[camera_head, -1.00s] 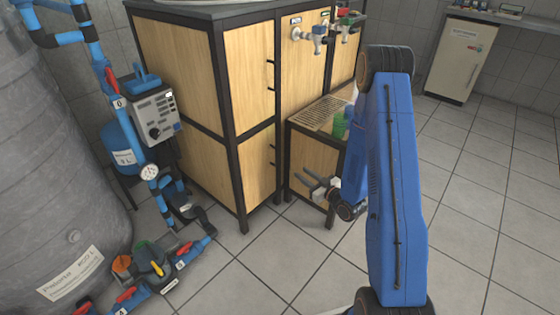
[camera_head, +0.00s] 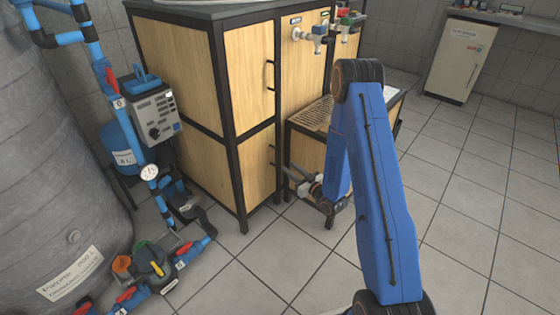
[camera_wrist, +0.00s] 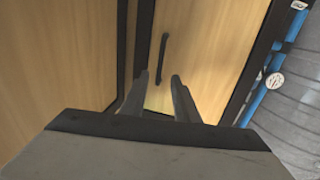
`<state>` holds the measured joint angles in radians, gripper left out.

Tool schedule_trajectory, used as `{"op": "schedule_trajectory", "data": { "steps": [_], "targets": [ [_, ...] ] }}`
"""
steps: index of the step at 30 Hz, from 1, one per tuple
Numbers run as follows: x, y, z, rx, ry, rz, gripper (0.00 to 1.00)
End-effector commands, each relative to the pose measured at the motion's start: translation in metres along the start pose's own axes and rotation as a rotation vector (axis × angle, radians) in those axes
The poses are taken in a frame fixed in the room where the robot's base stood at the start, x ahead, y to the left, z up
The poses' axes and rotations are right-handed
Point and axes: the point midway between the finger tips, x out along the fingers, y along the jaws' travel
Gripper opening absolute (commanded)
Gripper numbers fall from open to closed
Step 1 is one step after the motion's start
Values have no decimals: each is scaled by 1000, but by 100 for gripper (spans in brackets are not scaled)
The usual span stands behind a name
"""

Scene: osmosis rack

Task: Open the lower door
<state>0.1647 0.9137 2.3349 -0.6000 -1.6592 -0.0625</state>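The lower door (camera_head: 256,172) is a light wood panel in the cabinet's black frame and looks closed. Its dark handle (camera_head: 272,154) is at the door's right side, partly hidden close to my gripper (camera_head: 287,172). In the wrist view, a dark bar handle (camera_wrist: 162,58) stands on a wood door (camera_wrist: 200,50), just beyond the fingertips and roughly in line with the gap between them. My gripper (camera_wrist: 161,75) has its fingers apart, with nothing between them. I cannot tell its exact distance from the handle.
The upper door (camera_head: 250,85) with its own handle (camera_head: 270,75) is above. A low side table (camera_head: 312,115) stands right of the cabinet, close to my arm. Blue pipes, a pump (camera_head: 152,262) and a grey tank (camera_head: 50,160) are at left. Tiled floor in front is clear.

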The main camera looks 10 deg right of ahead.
Motion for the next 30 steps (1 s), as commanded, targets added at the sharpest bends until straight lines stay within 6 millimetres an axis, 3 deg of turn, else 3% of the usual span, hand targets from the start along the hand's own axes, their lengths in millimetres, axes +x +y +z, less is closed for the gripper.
{"op": "schedule_trajectory", "data": {
  "steps": [6,12,18,27,30],
  "targets": [
    [39,0,0,-1,2,-1,28],
    [66,0,0,-1,1,-1,28],
    [79,0,0,0,1,0,28],
    [81,0,0,0,0,1,28],
    [81,0,0,0,0,1,6]
  ]
}}
